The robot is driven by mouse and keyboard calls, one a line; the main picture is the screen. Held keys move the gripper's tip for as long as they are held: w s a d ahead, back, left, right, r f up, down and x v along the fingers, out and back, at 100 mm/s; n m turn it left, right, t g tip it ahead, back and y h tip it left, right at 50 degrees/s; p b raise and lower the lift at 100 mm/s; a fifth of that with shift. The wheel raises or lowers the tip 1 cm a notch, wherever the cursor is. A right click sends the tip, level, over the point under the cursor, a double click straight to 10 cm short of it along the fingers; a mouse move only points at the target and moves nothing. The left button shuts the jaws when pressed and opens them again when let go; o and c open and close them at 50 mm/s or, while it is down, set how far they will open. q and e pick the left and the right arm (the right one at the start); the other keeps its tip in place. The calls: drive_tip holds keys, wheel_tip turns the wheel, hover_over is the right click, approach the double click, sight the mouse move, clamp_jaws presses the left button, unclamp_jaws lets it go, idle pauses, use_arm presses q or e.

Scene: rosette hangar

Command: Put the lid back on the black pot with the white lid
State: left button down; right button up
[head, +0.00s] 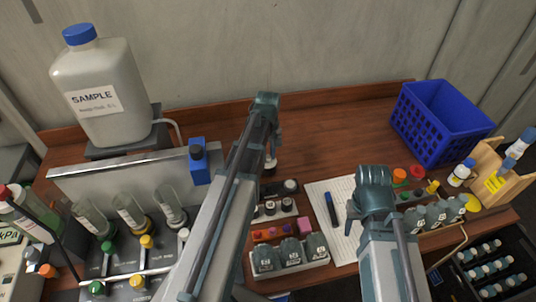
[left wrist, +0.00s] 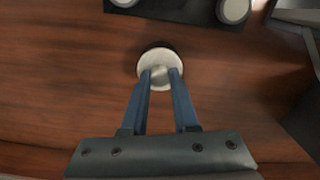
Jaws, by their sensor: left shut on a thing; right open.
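My left gripper (head: 271,158) points down at the table. Its fingers (left wrist: 160,80) are shut on a small round white lid (left wrist: 160,69). A dark round rim shows just past the lid's far edge, seemingly the black pot (left wrist: 166,45); most of it is hidden under the lid. I cannot tell whether the lid touches the pot. The lid also shows small in the head view (head: 270,168). My right gripper (head: 353,213) is open, mostly hidden behind its arm, near the white paper.
A dark tray (head: 262,190) with several white-topped jars stands just in front of the left gripper. A grey rack of bottles (head: 290,262) is nearer. The table behind is clear.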

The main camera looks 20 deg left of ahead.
use_arm(q)
drive_tip(key=shift+c, duration=0.6)
unclamp_jaws()
drive_tip(key=shift+r, duration=0.15)
use_arm(e)
drive_tip(key=shift+r, duration=0.15)
use_arm(q)
drive_tip(key=shift+r+p, duration=3.3)
drive_tip(key=shift+p, duration=0.15)
drive_tip(key=shift+r, duration=0.1)
use_arm(e)
wheel_tip(320, 180, up, 7)
use_arm(q)
drive_tip(key=shift+c, duration=0.3)
